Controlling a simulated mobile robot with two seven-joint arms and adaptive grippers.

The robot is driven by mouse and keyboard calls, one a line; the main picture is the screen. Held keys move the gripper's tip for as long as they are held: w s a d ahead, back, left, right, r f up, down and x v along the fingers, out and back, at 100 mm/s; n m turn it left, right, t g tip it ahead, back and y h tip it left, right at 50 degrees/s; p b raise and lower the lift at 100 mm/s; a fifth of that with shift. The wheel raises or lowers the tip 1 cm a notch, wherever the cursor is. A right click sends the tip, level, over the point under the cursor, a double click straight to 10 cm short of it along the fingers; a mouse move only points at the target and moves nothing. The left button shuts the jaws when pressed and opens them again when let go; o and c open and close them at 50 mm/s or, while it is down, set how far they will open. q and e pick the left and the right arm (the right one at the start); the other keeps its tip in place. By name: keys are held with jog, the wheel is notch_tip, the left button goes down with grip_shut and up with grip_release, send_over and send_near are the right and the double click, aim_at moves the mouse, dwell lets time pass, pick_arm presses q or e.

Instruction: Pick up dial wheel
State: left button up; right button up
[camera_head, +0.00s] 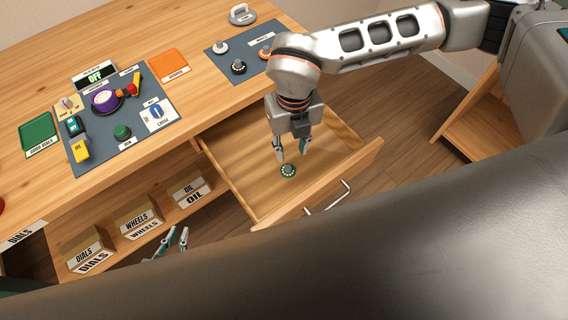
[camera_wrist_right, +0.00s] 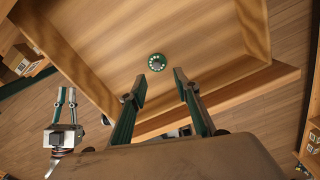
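The dial wheel (camera_head: 288,171) is a small round green and white disc with a grey centre, lying alone on the floor of the open drawer. It also shows in the right wrist view (camera_wrist_right: 157,62), just beyond my fingertips. My right gripper (camera_head: 292,156) points down into the drawer over the wheel, its fingers apart with nothing between them; it also shows in the right wrist view (camera_wrist_right: 159,84). My left gripper (camera_head: 178,238) is low in front of the shelf, with two fingertips showing apart. It also shows at the left of the right wrist view (camera_wrist_right: 66,100).
The drawer (camera_head: 240,187) has raised wooden walls around the wheel and a handle in front. The wooden worktop (camera_head: 190,30) holds a grey mat with wheels and a work station. Boxes labelled DIALS, WHEELS (camera_head: 138,220) and OIL stand on the lower shelf.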

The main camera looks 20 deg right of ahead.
aim_at(288, 167)
jog(key=shift+a+f+b, duration=0.2)
jog(key=shift+f+b, duration=0.05)
jog(key=shift+f, duration=1.7)
jog(key=shift+a+f+b, duration=0.15)
jog(key=shift+f+b, duration=0.1)
jog(key=shift+f, duration=1.7)
grip_shut()
